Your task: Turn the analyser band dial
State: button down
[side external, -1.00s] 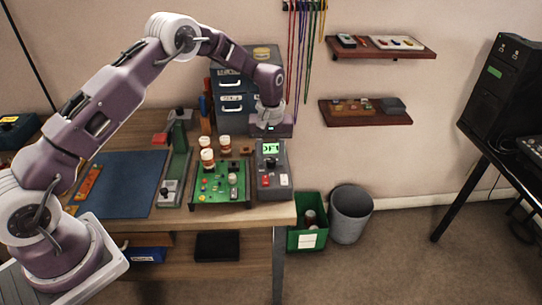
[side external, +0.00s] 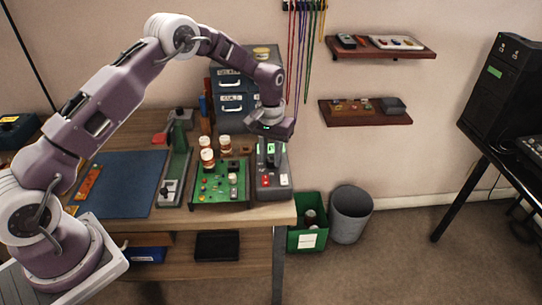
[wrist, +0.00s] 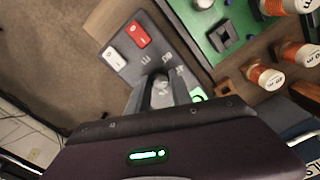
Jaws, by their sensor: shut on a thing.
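The analyser is a grey box (side external: 275,181) at the right front corner of the bench, with a red and a pale button and a green display. In the wrist view its panel (wrist: 135,72) carries white marks around the grey band dial (wrist: 161,80). My gripper (wrist: 162,90) points down with its two fingers on either side of the dial, shut on it. In the side view my gripper (side external: 270,158) stands over the analyser and partly hides the display. The dial is hidden there, and its pointer is too small to read.
The bench edge is just right of the analyser, with a green bin (side external: 306,240) below.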

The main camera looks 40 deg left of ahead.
aim_at(271, 159)
jog(key=m, duration=0.4)
jog(key=shift+m, duration=0.7)
jog(key=c, duration=1.1)
grip_release()
jog(key=shift+c, duration=0.2)
notch_tip(271, 159, up, 7)
jog(key=shift+r, duration=0.1)
